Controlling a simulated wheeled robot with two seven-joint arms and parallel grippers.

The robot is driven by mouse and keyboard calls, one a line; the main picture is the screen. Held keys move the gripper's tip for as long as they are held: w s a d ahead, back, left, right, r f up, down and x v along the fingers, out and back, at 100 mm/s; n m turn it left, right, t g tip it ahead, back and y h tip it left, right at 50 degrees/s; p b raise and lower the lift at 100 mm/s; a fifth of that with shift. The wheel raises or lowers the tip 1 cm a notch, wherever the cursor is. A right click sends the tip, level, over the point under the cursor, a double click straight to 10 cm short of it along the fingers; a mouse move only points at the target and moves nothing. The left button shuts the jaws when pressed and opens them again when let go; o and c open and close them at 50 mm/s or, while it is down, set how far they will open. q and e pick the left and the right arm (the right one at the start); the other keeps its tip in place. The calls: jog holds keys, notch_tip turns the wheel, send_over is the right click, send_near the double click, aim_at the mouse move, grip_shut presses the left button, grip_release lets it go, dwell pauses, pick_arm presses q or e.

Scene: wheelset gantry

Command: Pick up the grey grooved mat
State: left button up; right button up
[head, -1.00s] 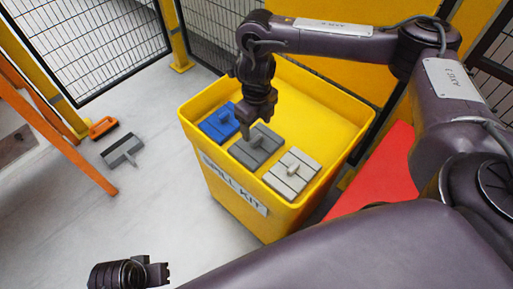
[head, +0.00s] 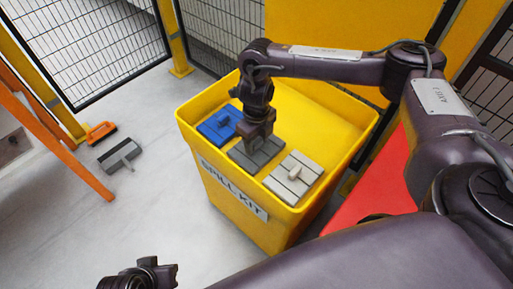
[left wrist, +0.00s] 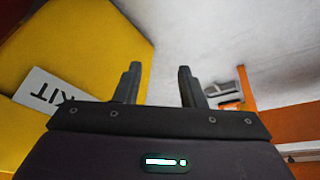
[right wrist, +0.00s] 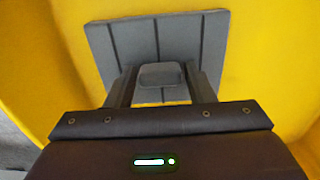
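The grey grooved mat (head: 249,155) lies in the yellow bin between a blue mat and a pale grey mat. It fills the upper middle of the right wrist view (right wrist: 201,35), with dark grooves and a raised block handle (right wrist: 161,75). My right gripper (head: 258,142) is down at this mat and hides its handle in the head view. In the right wrist view its fingers (right wrist: 162,82) stand on either side of the handle, very near it; contact is unclear. My left gripper (left wrist: 160,75) is open and empty, low outside the bin.
The blue mat (head: 211,131) and pale grey mat (head: 281,181) lie close on either side. The yellow bin (head: 216,181) has raised walls around them. A red surface (head: 390,184) is at right. A grey-headed tool (head: 119,155) and orange-black item (head: 101,132) lie on the floor.

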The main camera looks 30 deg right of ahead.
jog(key=c, duration=0.6)
jog(key=shift+r, duration=0.1)
jog(key=shift+c, duration=0.2)
